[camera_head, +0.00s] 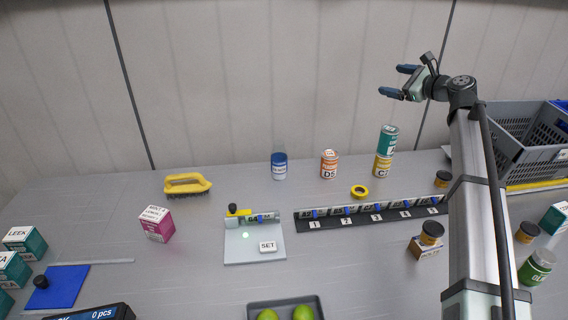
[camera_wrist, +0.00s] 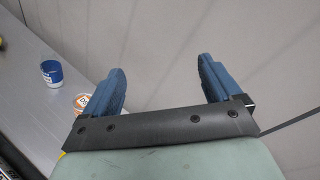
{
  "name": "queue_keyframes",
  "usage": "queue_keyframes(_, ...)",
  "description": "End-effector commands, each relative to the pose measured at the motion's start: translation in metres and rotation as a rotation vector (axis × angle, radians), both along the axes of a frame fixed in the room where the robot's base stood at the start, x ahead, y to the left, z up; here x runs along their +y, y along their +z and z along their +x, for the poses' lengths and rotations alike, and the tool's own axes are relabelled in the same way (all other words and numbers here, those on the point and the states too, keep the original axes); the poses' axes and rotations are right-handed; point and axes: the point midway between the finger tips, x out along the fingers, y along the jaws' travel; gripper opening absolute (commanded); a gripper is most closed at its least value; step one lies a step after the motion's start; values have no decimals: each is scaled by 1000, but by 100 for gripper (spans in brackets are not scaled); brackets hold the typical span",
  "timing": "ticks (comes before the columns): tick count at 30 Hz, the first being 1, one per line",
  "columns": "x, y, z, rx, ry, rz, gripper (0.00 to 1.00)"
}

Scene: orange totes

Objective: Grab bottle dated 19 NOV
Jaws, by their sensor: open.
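My gripper (camera_head: 397,81) is raised high in front of the back wall, with its blue fingers apart and nothing between them. The fingers also show in the wrist view (camera_wrist: 162,68), spread against the bare wall. No 19 NOV date is readable in either view. A green jar (camera_head: 537,267) with a dark lid stands at the right edge, right of my arm. Dark-lidded jars stand nearby: one at the right (camera_head: 528,236), one on a brown box (camera_head: 432,233), one at the back (camera_head: 442,179). My gripper is far above all of them.
A blue can (camera_head: 279,167), an orange can (camera_head: 329,165) and stacked cans (camera_head: 388,139) stand at the back. A numbered rack (camera_head: 372,217) crosses the middle. A grey crate (camera_head: 520,135) is at right. A yellow brush (camera_head: 187,184) and boxes are at left.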

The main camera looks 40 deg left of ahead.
Motion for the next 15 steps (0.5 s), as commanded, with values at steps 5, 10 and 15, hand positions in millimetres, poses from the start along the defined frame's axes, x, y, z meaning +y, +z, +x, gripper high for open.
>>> queue_keyframes(5,88,-33,-45,185,98,-164,91)
queue_keyframes(10,152,-70,-91,362,115,-366,91)
queue_keyframes(15,201,-103,-137,514,59,-582,91)
